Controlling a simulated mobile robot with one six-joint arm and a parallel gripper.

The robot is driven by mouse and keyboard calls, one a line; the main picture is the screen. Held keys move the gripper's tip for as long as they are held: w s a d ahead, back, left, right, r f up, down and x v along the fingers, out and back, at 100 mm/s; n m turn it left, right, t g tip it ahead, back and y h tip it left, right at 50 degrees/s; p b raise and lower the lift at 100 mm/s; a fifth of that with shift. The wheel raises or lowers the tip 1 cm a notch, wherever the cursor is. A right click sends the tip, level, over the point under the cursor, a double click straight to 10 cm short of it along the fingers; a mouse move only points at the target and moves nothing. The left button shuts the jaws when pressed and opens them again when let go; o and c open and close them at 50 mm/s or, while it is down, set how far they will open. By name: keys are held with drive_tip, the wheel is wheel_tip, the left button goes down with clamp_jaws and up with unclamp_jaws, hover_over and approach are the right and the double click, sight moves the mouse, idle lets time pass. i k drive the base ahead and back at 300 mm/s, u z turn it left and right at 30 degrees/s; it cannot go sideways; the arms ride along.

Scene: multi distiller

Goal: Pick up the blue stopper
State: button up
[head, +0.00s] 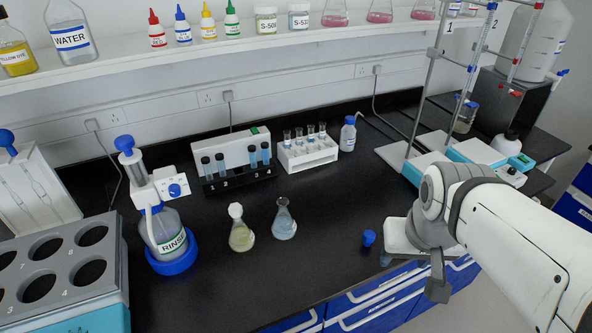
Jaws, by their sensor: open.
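The blue stopper (369,237) is a small blue piece on the black bench near its front edge, right of the flasks. My gripper (411,266) is just right of the stopper, apart from it, at the end of the white arm coming in from the right. It is open, and I see nothing held in it. Its fingers are partly hidden and hard to make out against the drawers.
A flask with pale blue liquid (284,224) and one with yellowish liquid (241,236) stand left of the stopper. A tube rack (308,154) and a blue-capped bottle (348,135) stand behind. The RINSE bottle (166,236) is further left. Bench around the stopper is clear.

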sight(369, 236)
drive_tip(key=u, duration=1.65)
drive_tip(key=k, duration=1)
drive_tip(key=z, duration=0.65)
drive_tip(key=i, duration=1)
drive_tip(key=z, duration=0.05)
